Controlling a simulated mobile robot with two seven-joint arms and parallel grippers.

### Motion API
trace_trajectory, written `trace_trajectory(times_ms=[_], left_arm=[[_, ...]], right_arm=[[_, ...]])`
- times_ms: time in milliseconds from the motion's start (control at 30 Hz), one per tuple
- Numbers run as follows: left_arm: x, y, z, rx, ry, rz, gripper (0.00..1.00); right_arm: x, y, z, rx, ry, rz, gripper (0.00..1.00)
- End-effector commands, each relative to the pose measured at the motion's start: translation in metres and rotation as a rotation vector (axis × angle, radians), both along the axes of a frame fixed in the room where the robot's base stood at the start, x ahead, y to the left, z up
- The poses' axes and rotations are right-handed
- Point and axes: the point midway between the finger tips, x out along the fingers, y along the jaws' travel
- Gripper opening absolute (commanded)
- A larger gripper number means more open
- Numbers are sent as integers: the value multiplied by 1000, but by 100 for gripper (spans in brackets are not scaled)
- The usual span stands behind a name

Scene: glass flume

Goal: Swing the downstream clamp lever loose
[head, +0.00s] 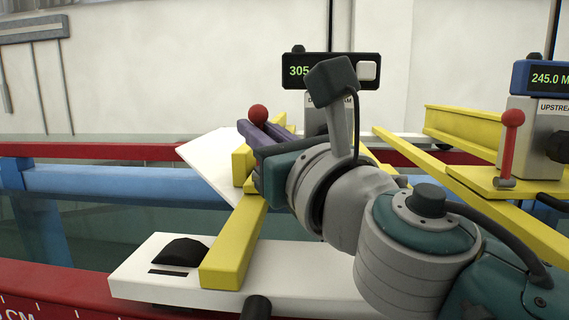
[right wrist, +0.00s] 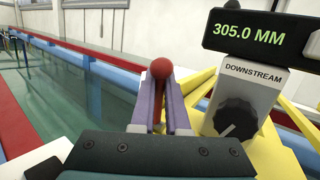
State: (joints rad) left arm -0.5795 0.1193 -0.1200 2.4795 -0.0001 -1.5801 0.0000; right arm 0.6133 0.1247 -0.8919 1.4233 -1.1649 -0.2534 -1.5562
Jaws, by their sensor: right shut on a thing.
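The downstream clamp lever shows as a red ball knob (head: 259,114) on a stem, left of the downstream gauge (head: 332,71). In the right wrist view the red knob (right wrist: 161,69) stands between the two purple fingers of my right gripper (right wrist: 162,108). The right gripper also shows in the head view (head: 262,132), shut on the lever just below its knob. The lever's stem is mostly hidden by the fingers. The gauge reads 305.0 MM in the right wrist view, above a black dial (right wrist: 236,118) on the downstream housing. My left gripper is not in view.
The upstream gauge (head: 543,78) stands at the right, with its own red-knobbed lever (head: 510,138) upright. Yellow beams (head: 233,243) and white carriage plates (head: 140,275) lie around my right arm. Red (head: 90,151) and blue rails run along the glass flume.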

Motion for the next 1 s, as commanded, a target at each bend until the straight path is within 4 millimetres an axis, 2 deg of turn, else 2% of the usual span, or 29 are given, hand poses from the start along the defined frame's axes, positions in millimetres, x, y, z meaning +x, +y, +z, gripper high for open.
trace_trajectory(times_ms=[33, 367, 400, 667, 1000], left_arm=[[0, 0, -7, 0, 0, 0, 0], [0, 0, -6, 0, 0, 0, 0], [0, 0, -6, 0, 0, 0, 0], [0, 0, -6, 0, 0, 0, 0], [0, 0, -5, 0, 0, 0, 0]], right_arm=[[0, -1, -2, 2, -13, -3, 0], [-1, -1, 2, 1, -22, -4, 0], [-1, -1, 2, 1, -22, -4, 14], [-1, -1, 2, 1, -21, -2, 43], [-5, -3, 0, 0, -19, -1, 43]])
